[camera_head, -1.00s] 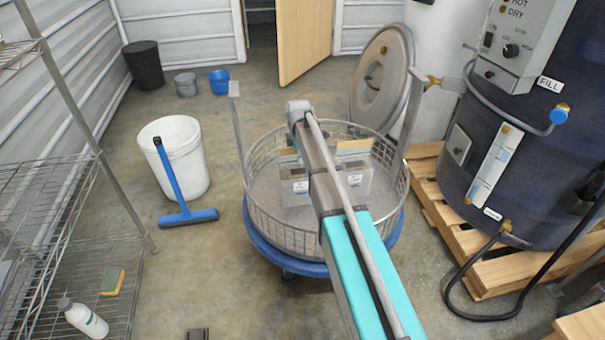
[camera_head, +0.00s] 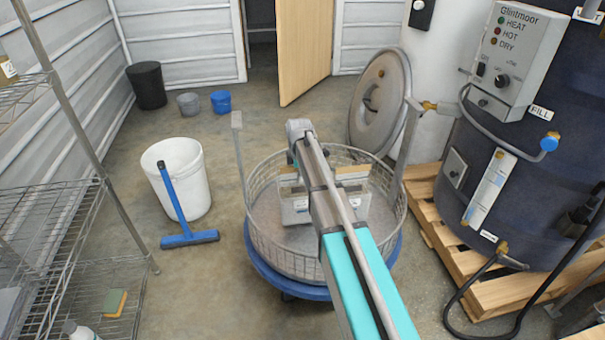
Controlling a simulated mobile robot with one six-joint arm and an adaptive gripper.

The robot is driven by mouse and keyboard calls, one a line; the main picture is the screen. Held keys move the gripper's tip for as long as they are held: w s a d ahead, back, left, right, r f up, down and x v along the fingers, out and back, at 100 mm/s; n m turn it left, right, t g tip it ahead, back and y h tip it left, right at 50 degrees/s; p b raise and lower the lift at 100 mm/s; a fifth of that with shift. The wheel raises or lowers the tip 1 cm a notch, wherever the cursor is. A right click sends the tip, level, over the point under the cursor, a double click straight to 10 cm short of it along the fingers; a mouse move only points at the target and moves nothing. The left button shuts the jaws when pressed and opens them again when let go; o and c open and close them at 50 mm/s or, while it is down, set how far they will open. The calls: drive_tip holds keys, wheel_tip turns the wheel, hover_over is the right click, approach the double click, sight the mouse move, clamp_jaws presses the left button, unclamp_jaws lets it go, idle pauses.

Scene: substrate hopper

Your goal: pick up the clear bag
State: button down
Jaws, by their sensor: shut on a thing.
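A pale, see-through bag-like thing with blue-and-white labels (camera_head: 296,209) and a tan strip along its top stands in the round wire basket (camera_head: 262,228). I take it for the clear bag. My forearm crosses in front of its middle, so only its left and right parts show. My arm reaches over the basket from the front. My gripper is hidden behind the arm, so its jaws and any contact with the bag do not show.
The basket sits on a blue wheeled base (camera_head: 262,262). A round metal lid (camera_head: 378,105) stands behind it. A dark tank (camera_head: 540,130) on a wooden pallet (camera_head: 500,292) is at right. A white bucket (camera_head: 183,185), blue squeegee (camera_head: 188,238) and wire shelf (camera_head: 50,200) are at left.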

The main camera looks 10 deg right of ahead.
drive_tip(key=s+r+p, duration=0.1)
drive_tip(key=r, duration=0.1)
drive_tip(key=s+r+p, duration=0.2)
drive_tip(key=shift+s+a+r, duration=0.1)
drive_tip(key=shift+s+a, duration=0.05)
drive_tip(key=s+a+r+p, duration=0.1)
drive_tip(key=s+r+p, duration=0.3)
drive_tip(key=s, duration=0.5)
drive_tip(key=shift+s+r+p, duration=0.15)
drive_tip(key=shift+p, duration=0.2)
drive_tip(key=shift+r, duration=0.1)
